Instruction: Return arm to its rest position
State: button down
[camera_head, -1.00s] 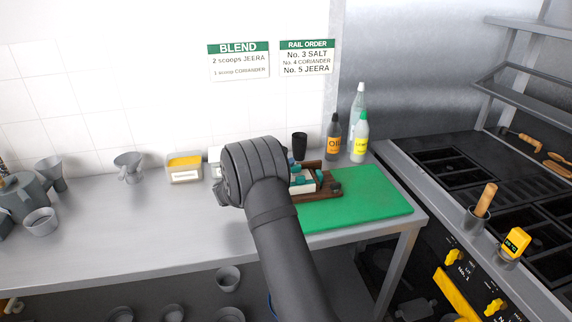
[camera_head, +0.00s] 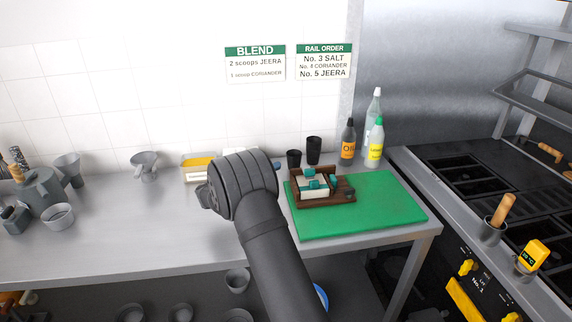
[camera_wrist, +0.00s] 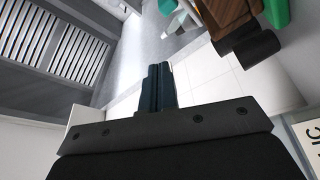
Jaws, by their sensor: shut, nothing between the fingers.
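My gripper (camera_wrist: 158,88) shows in the wrist view with its two dark fingers side by side and touching, holding nothing. In the head view my arm rises from the bottom over the steel counter (camera_head: 130,235), and its dark wrist hides the gripper. The wrist stands left of the green cutting board (camera_head: 385,212), in front of a container with yellow contents (camera_head: 198,162). A wooden rack with teal-topped parts (camera_head: 318,190) sits on the board, to the right of my wrist.
Two black cups (camera_head: 313,150) and bottles, including a yellow-labelled bottle (camera_head: 376,145), stand behind the board. A grey funnel (camera_head: 145,163) and a metal bowl (camera_head: 58,215) are on the left. The stove (camera_head: 475,185) is at right. The counter's left middle is clear.

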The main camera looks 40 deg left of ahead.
jog(key=shift+s+a, duration=0.2)
jog(key=w+d, duration=0.6)
jog(key=shift+w+d+r, duration=0.3)
jog(key=shift+d+r, duration=0.05)
jog(key=shift+d, duration=0.05)
jog(key=shift+f, duration=0.5)
jog(key=shift+r, duration=0.1)
dwell(0.4)
